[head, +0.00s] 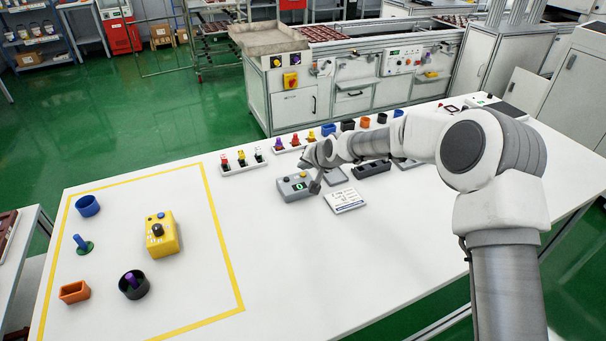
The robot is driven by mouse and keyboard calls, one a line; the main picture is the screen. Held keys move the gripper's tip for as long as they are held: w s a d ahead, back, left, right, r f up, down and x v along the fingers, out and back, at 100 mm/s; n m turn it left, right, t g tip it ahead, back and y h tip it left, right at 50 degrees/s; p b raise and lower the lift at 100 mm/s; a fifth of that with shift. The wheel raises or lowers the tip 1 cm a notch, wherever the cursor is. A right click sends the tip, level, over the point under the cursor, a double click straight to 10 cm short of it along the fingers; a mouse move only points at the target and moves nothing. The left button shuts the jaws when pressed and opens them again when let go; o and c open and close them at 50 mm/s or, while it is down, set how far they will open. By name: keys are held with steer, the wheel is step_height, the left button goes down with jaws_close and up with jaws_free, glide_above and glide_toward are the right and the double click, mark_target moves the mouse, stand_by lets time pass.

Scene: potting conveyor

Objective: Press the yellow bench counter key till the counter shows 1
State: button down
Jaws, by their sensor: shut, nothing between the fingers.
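A grey counter box (291,188) lies on the white bench near its middle. Its small green display (299,186) seems to read 0, but it is too small to be certain. My gripper (315,187) is shut and empty, pointing down at the right edge of the box. Whether it touches the box cannot be told.
A white card with writing (345,200) lies right of the box. A yellow box with a black knob (162,236) stands inside the yellow-taped area at left, among cups and pegs. Switch strips (243,162) and coloured parts line the back edge. The front bench is clear.

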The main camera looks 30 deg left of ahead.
steer(key=shift+f, duration=0.15)
stand_by(0.7)
steer(key=shift+f+b, duration=0.3)
steer(key=shift+b, duration=0.25)
steer(key=shift+f+b, duration=0.4)
steer(key=shift+f, duration=0.05)
stand_by(0.3)
steer(key=shift+r, duration=0.85)
steer(key=shift+r+p, duration=1.3)
steer(key=shift+r, duration=1.2)
